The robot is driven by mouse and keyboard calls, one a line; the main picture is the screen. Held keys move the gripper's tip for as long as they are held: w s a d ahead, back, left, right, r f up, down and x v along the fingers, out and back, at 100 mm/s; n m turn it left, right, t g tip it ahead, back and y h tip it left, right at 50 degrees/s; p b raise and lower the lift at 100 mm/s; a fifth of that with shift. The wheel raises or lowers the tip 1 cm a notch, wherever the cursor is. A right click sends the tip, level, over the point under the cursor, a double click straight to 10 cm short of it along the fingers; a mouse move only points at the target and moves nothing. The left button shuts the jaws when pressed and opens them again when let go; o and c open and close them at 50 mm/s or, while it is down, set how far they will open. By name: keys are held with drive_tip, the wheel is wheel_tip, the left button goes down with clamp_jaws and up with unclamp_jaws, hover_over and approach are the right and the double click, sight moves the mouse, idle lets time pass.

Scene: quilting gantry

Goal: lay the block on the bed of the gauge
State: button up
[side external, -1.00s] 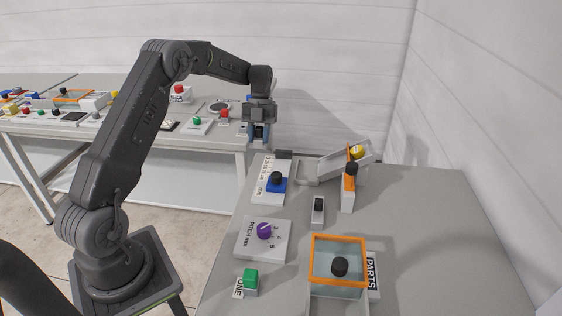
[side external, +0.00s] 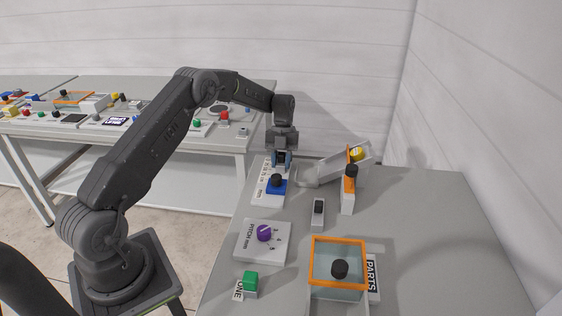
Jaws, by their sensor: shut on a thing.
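The gauge (side external: 261,193) is a white bed with a printed mm scale, lying along the left edge of the near table. A blue slider (side external: 277,187) with a black knob sits on its near part. My gripper (side external: 281,164) points down over the far end of the gauge, just beyond the slider. Its blue-tipped fingers are shut on the block, which is mostly hidden between them. Whether the block touches the bed cannot be told from this view.
A tilted grey chute (side external: 327,168) and an orange-and-white post (side external: 348,193) stand right of the gauge. A small grey switch (side external: 318,213), a pitch dial (side external: 264,240), a green button (side external: 251,281) and an orange-rimmed bin (side external: 338,239) lie nearer. The table's right side is clear.

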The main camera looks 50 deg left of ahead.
drive_tip(key=o, duration=1)
drive_tip(key=shift+f, duration=0.15)
drive_tip(key=v, duration=1.2)
drive_tip(key=s+d+r+n+t+y, duration=0.1)
drive_tip(key=s+d+r+n+t, duration=0.1)
drive_tip(key=s+d+r+n, duration=0.45)
drive_tip(key=s+d+r+n+t+y, duration=0.2)
drive_tip(key=s+d+r+n, duration=0.2)
drive_tip(key=d+r+n, duration=0.45)
drive_tip(key=s+d+n+t, duration=0.1)
drive_tip(key=s+d+n, duration=0.1)
drive_tip(key=s+n, duration=0.2)
drive_tip(key=s+d+f+n+t, duration=0.1)
drive_tip(key=s+d+n+t, duration=0.1)
drive_tip(key=s, duration=0.9)
drive_tip(key=s+d+f+n+t, duration=0.1)
drive_tip(key=s+d+n, duration=0.2)
drive_tip(key=s+n, duration=0.3)
drive_tip(key=shift+s+d+f+t, duration=0.1)
drive_tip(key=shift+s+t, duration=0.1)
drive_tip(key=shift+s, duration=0.15)
drive_tip(key=shift+s+d+f+t, duration=0.15)
drive_tip(key=shift+s+t, duration=0.05)
drive_tip(key=shift+s, duration=0.2)
